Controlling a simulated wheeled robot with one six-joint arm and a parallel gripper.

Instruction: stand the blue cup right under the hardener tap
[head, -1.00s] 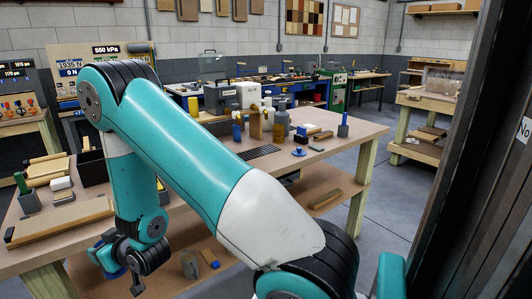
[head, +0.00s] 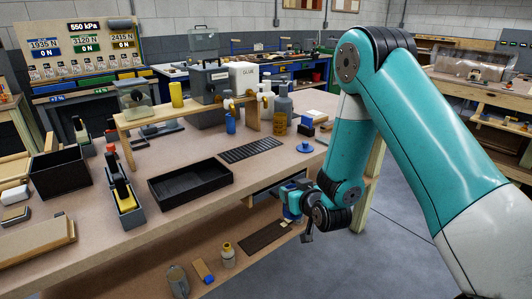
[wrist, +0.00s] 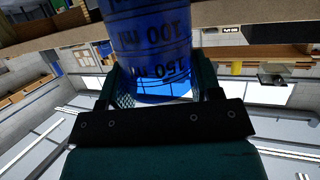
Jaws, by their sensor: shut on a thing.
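The blue cup (wrist: 148,45) fills the middle of the wrist view between the two jaws of my gripper (wrist: 155,86). Its volume marks appear upside down there. In the head view my gripper (head: 293,203) is low at the table's front edge, with a small blue patch showing at the jaws.
A blue bottle-like thing (head: 231,122) and an amber bottle (head: 280,122) stand by the stand. A black slotted grate (head: 251,150) lies in front. A black tray (head: 190,186) and a blue knobbed piece (head: 305,147) are also on the table (head: 130,255). Bare tabletop lies between them.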

